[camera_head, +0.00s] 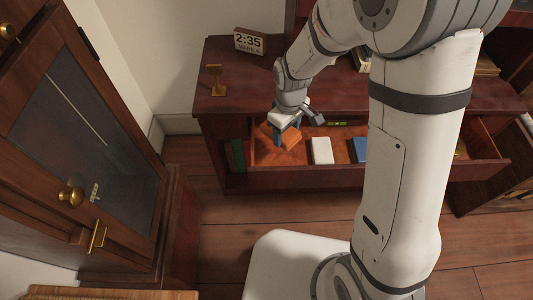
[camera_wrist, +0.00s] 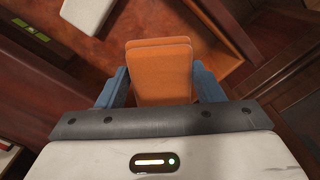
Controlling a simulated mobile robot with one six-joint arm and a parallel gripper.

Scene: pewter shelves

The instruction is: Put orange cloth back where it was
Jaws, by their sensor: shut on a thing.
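The orange cloth (camera_wrist: 160,77) is a folded, flat-looking piece between the two blue fingers of my gripper (camera_wrist: 160,88) in the wrist view. My gripper is shut on it. In the head view, the orange cloth (camera_head: 291,137) hangs below my gripper (camera_head: 283,130) over the left part of an open drawer (camera_head: 300,178). The drawer's orange-brown bottom shows beneath. I cannot tell whether the cloth touches the drawer floor.
In the drawer lie a white item (camera_head: 321,151), a blue item (camera_head: 359,149) and a green level-like tool (camera_head: 337,124). A glass-doored cabinet (camera_head: 75,120) stands at left.

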